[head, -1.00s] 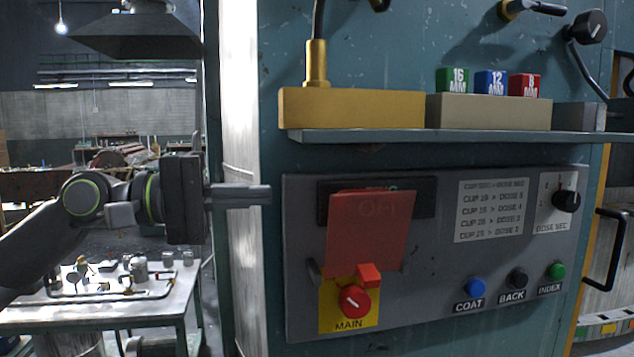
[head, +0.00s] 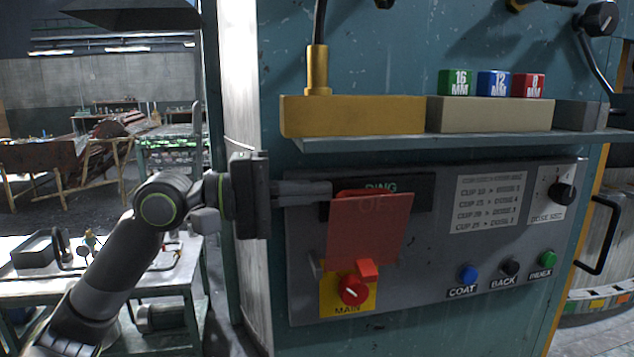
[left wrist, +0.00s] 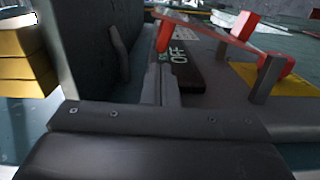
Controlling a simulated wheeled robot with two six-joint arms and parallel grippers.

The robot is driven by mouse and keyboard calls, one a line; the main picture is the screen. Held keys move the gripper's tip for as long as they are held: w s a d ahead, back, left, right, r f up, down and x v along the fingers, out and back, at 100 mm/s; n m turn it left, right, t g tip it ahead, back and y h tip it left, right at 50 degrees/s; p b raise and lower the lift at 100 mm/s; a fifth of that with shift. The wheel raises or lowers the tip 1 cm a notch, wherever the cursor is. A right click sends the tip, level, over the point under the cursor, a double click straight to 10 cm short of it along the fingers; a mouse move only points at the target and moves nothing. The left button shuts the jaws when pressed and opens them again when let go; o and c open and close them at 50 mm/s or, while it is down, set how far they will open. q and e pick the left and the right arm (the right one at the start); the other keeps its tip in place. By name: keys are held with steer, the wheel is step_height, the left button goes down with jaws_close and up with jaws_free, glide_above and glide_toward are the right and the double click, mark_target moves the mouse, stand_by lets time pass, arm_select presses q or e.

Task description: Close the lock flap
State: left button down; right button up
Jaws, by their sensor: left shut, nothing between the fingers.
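The lock flap (head: 368,228) is a red, see-through plate on the grey control panel, in front of the dark display (head: 423,190). In the left wrist view the flap (left wrist: 205,27) stands out from the panel at a tilt, and the display's "OFF" (left wrist: 178,53) shows beneath it. Below the flap are a red tab (head: 367,270) and the red MAIN knob (head: 352,291) on a yellow plate. My left gripper (head: 327,191) is shut and empty, its tips by the flap's upper left edge. I cannot tell whether they touch it. My right gripper is out of view.
A shelf (head: 470,141) juts out above the panel, carrying a brass block (head: 355,116) and a beige block (head: 490,115) with coloured size cubes. COAT, BACK and INDEX buttons (head: 510,267) sit lower right. A work table (head: 185,262) stands at left.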

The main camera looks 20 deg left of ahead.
arm_select(q)
steer(key=shift+w+d, duration=0.25)
steer(key=shift+d, duration=0.1)
steer(key=shift+s, duration=0.1)
stand_by(0.3)
steer(key=shift+s+d+r+m, duration=0.1)
steer(key=shift+s+d+m, duration=0.1)
steer(key=shift+m, duration=0.2)
